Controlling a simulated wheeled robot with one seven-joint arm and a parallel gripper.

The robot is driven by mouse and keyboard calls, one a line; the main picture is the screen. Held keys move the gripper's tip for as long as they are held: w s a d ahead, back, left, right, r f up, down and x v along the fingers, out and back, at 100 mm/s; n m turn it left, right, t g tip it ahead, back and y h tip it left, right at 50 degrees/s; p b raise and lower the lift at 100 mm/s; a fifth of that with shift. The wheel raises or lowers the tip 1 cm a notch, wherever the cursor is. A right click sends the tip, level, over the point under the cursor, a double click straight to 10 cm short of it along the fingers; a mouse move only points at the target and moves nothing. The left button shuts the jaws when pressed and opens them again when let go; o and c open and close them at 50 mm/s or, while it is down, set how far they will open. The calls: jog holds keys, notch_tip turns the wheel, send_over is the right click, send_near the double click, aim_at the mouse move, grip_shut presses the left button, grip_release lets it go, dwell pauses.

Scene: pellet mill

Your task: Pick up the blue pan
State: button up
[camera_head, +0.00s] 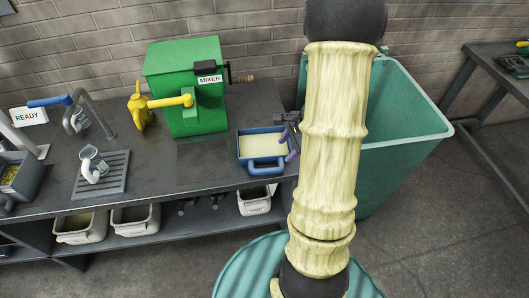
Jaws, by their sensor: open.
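The blue pan (262,131) sits on the dark bench, right of the green mixer. It is a shallow rectangular tray with a blue rim, a pale inside and a blue loop handle (265,168) at its front. My gripper (289,141) is open at the pan's right side, with its purple fingers close to the right rim. My arm hides part of the gripper, and I cannot tell whether the fingers touch the pan.
The green mixer (189,95) with a yellow tap (142,107) stands behind left. A grated plate (101,176) holds a grey cup (93,162) further left. A large teal bin (405,145) is right of the bench. White tubs (136,220) sit on the lower shelf.

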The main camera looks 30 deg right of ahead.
jog(key=shift+w+d+f+m+t, duration=0.15)
jog(key=shift+d+f+m+t, duration=0.05)
jog(key=shift+d+m, duration=0.4)
jog(key=shift+w+d+f+m+t, duration=0.1)
jog(key=shift+d+f+m+t, duration=0.1)
jog(key=shift+d+m, duration=0.4)
jog(key=shift+f, duration=0.1)
send_over(270, 169)
jog(key=s+d, duration=0.1)
jog(key=d, duration=0.1)
notch_tip(270, 169, down, 11)
jog(key=shift+s+a+r+b, duration=0.1)
jog(key=shift+s+b, duration=0.05)
jog(key=shift+b, duration=0.2)
jog(key=shift+a+f, duration=0.3)
jog(key=shift+f, duration=0.35)
jog(key=shift+x, duration=2)
